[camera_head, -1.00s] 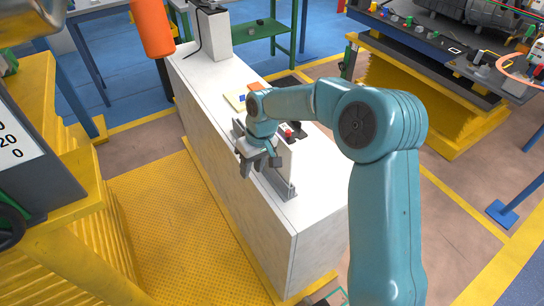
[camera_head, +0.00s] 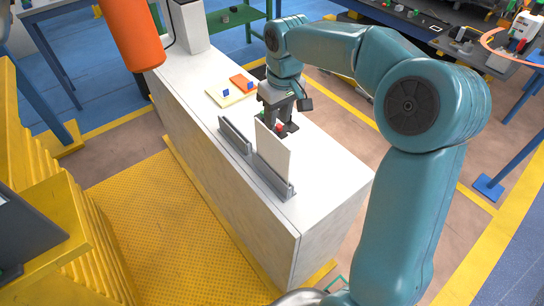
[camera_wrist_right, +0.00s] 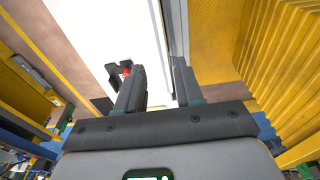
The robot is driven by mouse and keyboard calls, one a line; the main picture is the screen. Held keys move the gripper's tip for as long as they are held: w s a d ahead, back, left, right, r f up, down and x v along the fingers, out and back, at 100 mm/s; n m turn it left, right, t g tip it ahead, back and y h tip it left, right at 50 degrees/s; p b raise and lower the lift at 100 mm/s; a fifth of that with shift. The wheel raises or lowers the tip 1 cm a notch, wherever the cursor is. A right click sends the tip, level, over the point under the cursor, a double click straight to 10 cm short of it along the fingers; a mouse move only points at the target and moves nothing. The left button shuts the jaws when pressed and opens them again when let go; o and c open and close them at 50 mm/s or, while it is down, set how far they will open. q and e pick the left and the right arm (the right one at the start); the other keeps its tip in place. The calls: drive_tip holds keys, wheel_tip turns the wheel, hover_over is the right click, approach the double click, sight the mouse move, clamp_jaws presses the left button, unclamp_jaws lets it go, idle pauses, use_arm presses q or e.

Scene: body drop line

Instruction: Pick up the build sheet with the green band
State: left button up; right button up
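A white upright sheet (camera_head: 273,155) stands on edge in a grey slotted rack (camera_head: 278,184) on the white bench. No green band shows on the side that I see. My right gripper (camera_head: 279,122) is at the sheet's far top edge, fingers pointing down. In the right wrist view my right gripper (camera_wrist_right: 160,88) has its two fingers apart. White surface shows between them, and I cannot tell whether the sheet's edge is there. My left gripper is not in view.
The white bench (camera_head: 330,178) has free room at its near end. A second grey rack (camera_head: 235,136) looks empty. A cream pad (camera_head: 228,95) and an orange block (camera_head: 241,82) lie farther back. A small red part (camera_wrist_right: 127,72) and dark piece are beside the gripper.

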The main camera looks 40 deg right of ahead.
sight(272, 133)
drive_tip(key=shift+w+a+f, duration=0.15)
drive_tip(key=shift+a+f, duration=0.05)
drive_tip(key=shift+f, duration=0.4)
drive_tip(key=shift+w+a+f, duration=0.15)
drive_tip(key=shift+f, duration=0.45)
drive_tip(key=f, duration=0.2)
drive_tip(key=w+f, duration=0.1)
drive_tip(key=f, duration=0.1)
drive_tip(key=shift+d+f+p, duration=0.15)
drive_tip(key=shift+f+p, duration=0.25)
drive_tip(key=shift+s, duration=0.15)
drive_tip(key=c, duration=0.5)
clamp_jaws()
